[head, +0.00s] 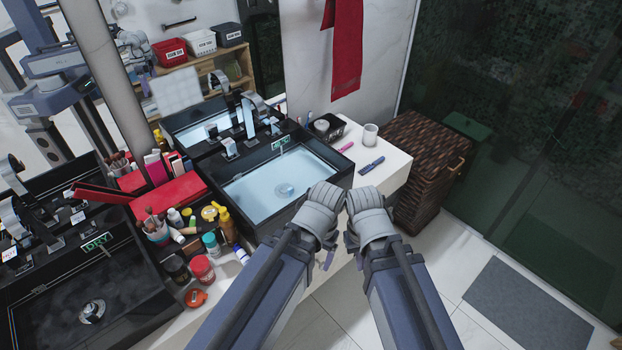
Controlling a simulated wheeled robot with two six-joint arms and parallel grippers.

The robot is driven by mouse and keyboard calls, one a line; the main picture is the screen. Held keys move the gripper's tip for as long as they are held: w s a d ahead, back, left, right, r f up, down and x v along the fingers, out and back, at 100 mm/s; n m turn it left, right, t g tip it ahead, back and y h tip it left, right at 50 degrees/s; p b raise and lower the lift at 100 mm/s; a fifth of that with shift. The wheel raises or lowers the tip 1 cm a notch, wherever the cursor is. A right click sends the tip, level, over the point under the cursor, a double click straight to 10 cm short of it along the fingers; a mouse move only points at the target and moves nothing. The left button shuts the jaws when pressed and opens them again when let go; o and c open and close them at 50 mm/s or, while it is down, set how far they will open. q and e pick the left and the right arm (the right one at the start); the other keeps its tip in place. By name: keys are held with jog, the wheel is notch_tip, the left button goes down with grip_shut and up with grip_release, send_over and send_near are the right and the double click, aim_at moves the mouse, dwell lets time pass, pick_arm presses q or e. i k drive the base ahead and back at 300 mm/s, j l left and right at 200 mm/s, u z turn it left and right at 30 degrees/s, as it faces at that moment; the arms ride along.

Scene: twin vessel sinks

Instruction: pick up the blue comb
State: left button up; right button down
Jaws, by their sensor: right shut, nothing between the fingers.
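The blue comb (371,165) lies flat on the white countertop, right of the light-filled black sink. Nothing touches it. My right gripper (357,261) is folded back below its wrist. It is shut and empty, in front of the counter and apart from the comb. My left gripper (328,261) hangs beside it, left of it, mostly hidden by its arm. I cannot tell whether its fingers are open.
A pink item (346,147) lies behind the comb, near a white cup (370,134). The black sink (289,180) stands left of it. A wicker basket (427,165) stands at the right. Bottles and jars crowd the counter between the sinks.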

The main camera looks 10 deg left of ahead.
aim_at(382, 158)
jog(key=i+l+u, duration=0.1)
jog(key=u, duration=0.55)
jog(key=i+l+u, duration=0.15)
jog(key=l+u, duration=0.2)
jog(key=l, duration=0.2)
jog(key=i+l+u, duration=0.1)
jog(key=l+u, duration=0.3)
jog(key=i+l+u, duration=0.2)
jog(key=l, duration=2.1)
jog(key=k, duration=0.15)
